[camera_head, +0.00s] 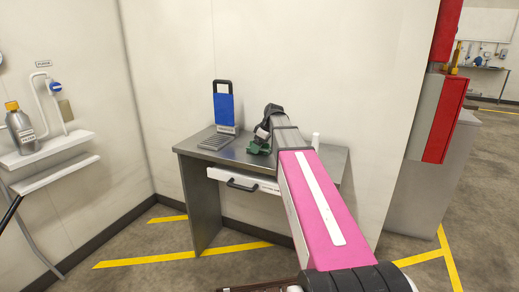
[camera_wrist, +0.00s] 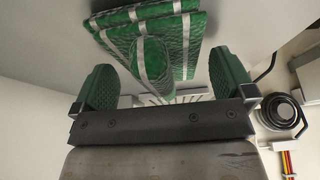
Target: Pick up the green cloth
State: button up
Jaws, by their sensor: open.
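The green cloth (camera_wrist: 187,42) shows in the wrist view as folded green layers with pale stripes, at the top middle. A rounded fold hangs in the space between my fingers. My gripper (camera_wrist: 164,76) is open, with a green pad on each side of the cloth. I cannot tell whether either pad touches it. In the head view my gripper (camera_head: 259,147) is low over the metal desk (camera_head: 190,147). The green there is small, and I cannot tell cloth from finger pads. My arm hides part of the desktop.
A blue panel (camera_head: 224,107) stands on the desk behind a grey slotted rack (camera_head: 216,141). A white cylinder (camera_head: 315,141) stands at the desk's right, beyond my arm. A white drawer (camera_head: 245,181) is under the top. A wall shelf (camera_head: 45,153) holds a grey bottle (camera_head: 21,128) at left.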

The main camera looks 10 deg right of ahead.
jog(key=shift+f, duration=0.2)
dwell(0.3)
jog(key=c, duration=0.9)
jog(key=shift+r, duration=0.2)
notch_tip(320, 180, up, 4)
jog(key=shift+f, duration=0.1)
jog(key=s+a+r, duration=0.2)
jog(key=s, duration=0.1)
jog(key=s+a+r, duration=0.2)
jog(key=s+r, duration=0.1)
jog(key=s+a+r, duration=0.2)
jog(key=s, duration=0.1)
jog(key=shift+s+a+r, duration=0.15)
jog(key=shift+s+a, duration=0.05)
jog(key=shift+s, duration=0.15)
